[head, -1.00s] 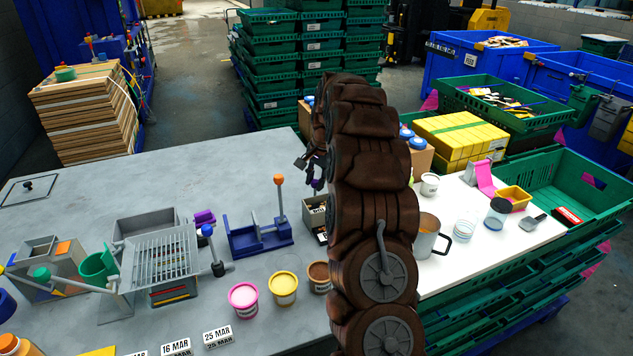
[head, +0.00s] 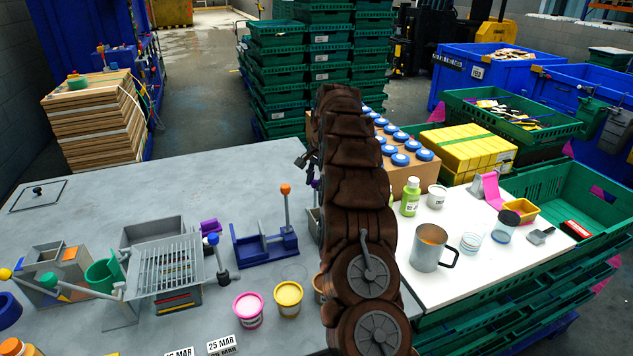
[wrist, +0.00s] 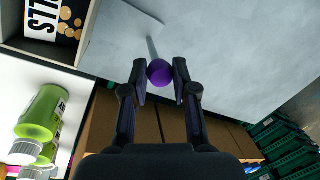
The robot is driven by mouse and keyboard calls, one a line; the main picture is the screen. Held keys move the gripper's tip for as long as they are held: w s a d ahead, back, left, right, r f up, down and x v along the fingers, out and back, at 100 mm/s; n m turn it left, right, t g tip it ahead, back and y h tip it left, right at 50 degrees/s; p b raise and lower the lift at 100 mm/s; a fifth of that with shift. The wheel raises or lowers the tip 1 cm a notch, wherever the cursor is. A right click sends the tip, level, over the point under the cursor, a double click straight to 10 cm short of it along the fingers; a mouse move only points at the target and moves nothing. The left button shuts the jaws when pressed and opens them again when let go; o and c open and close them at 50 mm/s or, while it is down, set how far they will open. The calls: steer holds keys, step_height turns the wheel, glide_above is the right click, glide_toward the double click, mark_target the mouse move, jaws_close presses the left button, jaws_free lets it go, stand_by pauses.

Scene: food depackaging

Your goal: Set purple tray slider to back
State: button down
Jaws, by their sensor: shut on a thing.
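The purple ball knob (wrist: 161,74) of the tray slider sits on a thin grey rod in the wrist view. The rod runs up to a pale grey plate (wrist: 112,42) by the table. My gripper (wrist: 160,70) is shut on the knob, with one dark finger on each side. In the head view my gripper (head: 303,160) is at the far edge of the table, mostly hidden behind my brown-sleeved arm. A bit of purple shows just below it there. The slider's track and its end stops are not clear in either view.
A box with coins (wrist: 28,45) and a green bottle (wrist: 42,113) are at the left of the wrist view. Cardboard boxes (wrist: 105,125) lie below my fingers. A blue lever fixture (head: 265,246) and tubs stand left of my arm; a metal mug (head: 430,247) stands right.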

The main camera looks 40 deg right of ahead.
steer(key=shift+w+r, duration=0.15)
steer(key=shift+w, duration=0.05)
steer(key=c, duration=0.9)
jaws_free()
steer(key=r, duration=0.2)
steer(key=s+r, duration=0.1)
steer(key=r, duration=0.4)
steer(key=shift+s+d, duration=0.15)
steer(key=shift+d, duration=0.1)
